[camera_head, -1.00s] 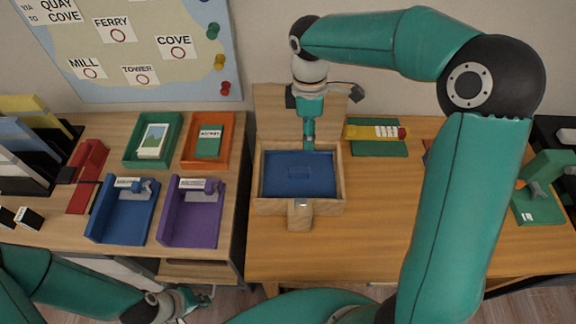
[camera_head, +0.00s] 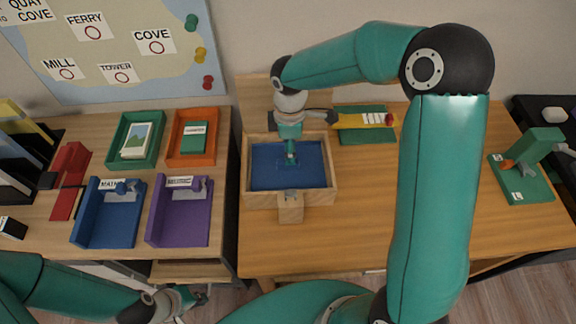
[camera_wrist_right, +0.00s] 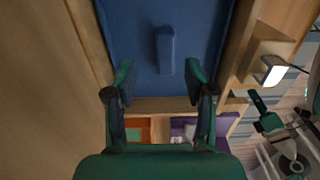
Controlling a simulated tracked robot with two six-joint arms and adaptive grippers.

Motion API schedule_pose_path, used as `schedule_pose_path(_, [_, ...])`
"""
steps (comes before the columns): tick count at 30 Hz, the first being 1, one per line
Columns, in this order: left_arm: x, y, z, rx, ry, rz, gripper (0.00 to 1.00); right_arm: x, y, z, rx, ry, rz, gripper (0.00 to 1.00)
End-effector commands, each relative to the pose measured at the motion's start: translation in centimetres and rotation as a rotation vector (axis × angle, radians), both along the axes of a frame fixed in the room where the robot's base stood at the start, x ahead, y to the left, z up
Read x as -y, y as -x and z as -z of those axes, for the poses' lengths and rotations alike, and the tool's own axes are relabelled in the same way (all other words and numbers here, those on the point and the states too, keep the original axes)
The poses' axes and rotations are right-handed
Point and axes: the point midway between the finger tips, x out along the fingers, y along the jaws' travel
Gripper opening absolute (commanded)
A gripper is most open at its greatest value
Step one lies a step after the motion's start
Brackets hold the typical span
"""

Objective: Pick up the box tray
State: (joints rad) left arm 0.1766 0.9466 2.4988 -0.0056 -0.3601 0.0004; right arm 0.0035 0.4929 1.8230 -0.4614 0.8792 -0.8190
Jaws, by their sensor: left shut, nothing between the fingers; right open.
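The blue box tray (camera_head: 262,176) sits inside an open wooden box (camera_head: 257,199) on the right-hand desk. In the right wrist view the tray (camera_wrist_right: 205,25) has a raised blue grip (camera_wrist_right: 166,50) in its middle. My right gripper (camera_head: 290,160) points down over the tray. Its open fingers (camera_wrist_right: 161,76) stand to either side of the near end of the grip, with nothing between them; whether they touch the tray cannot be told. My left gripper (camera_head: 196,296) is shut and empty, low in front of the left desk.
Blue (camera_head: 82,226), purple (camera_head: 154,226), green (camera_head: 118,145) and orange (camera_head: 178,146) trays stand on the left desk. A yellow item on a green mat (camera_head: 364,137) lies behind the box to the right. The box's raised lid (camera_head: 255,95) stands behind it.

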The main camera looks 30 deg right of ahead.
Motion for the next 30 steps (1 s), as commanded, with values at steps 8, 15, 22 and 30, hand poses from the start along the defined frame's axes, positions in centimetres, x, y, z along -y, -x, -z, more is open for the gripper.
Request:
schedule_pose_path(8, [0.0, 0.0, -0.5, 0.0, 0.0, 0.0, 0.0, -0.4, 0.4, 2.1, -0.005, -0.001, -0.002, 0.54])
schedule_pose_path(15, [0.0, 0.0, -0.8, 0.0, 0.0, 0.0, 0.0, -0.7, 0.5, 5.2, -0.002, 0.0, 0.0, 0.54])
schedule_pose_path(22, [0.0, 0.0, -0.8, 0.0, 0.0, 0.0, 0.0, -0.7, 0.5, 5.6, 0.0, -0.001, 0.0, 0.54])
schedule_pose_path(30, [0.0, 0.0, -0.8, 0.0, 0.0, 0.0, 0.0, -0.6, 0.5, 5.6, -0.001, 0.0, 0.002, 0.19])
